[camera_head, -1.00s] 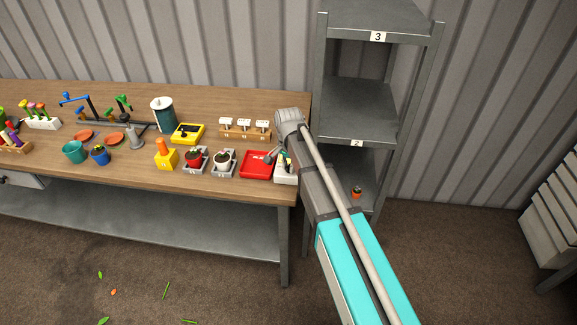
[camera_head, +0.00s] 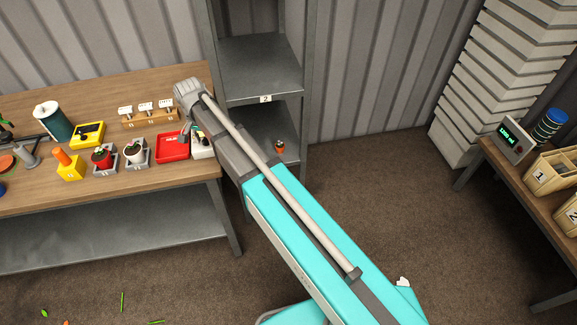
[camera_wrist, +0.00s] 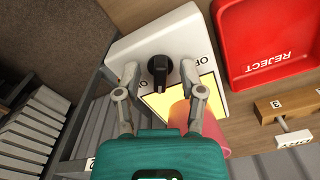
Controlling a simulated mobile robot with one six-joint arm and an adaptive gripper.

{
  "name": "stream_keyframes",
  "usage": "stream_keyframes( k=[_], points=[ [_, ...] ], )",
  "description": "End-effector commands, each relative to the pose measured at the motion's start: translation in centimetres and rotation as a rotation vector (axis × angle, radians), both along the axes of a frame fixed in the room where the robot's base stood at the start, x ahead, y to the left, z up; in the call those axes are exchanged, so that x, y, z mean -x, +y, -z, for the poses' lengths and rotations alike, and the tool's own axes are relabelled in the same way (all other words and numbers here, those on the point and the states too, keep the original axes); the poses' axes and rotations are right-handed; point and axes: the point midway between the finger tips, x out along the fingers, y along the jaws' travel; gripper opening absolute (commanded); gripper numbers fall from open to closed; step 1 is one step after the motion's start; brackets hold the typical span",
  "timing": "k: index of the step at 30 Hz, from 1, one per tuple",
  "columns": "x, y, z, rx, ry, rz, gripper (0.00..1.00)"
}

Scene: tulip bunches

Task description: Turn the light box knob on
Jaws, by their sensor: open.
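The light box (camera_wrist: 120,55) is white, at the table's end, with a black knob (camera_wrist: 158,68), a lit pale-yellow panel and partly readable ON/OFF lettering. In the head view the light box (camera_head: 203,150) is partly hidden by my arm. In the wrist view my gripper (camera_wrist: 165,76) is open, with one fingertip on each side of the knob. A gap shows between the knob and the right finger; contact at the left cannot be told. The knob's handle points down in the wrist picture.
A red REJECT tray (camera_wrist: 268,47) lies right beside the light box in the wrist view. A wooden label rack (camera_wrist: 287,105) is below it. A pink shape (camera_wrist: 180,115) partly covers the lit panel. A grey shelf unit (camera_head: 260,70) stands by the table's end.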

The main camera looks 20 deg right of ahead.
Motion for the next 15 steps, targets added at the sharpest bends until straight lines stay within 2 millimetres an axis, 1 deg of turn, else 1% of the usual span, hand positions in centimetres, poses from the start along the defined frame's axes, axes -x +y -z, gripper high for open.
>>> stream_keyframes(
  k=[15],
  points=[
    [0.06, -0.19, 0.0, 0.0, 0.0, -0.323, 0.51]
  ],
)
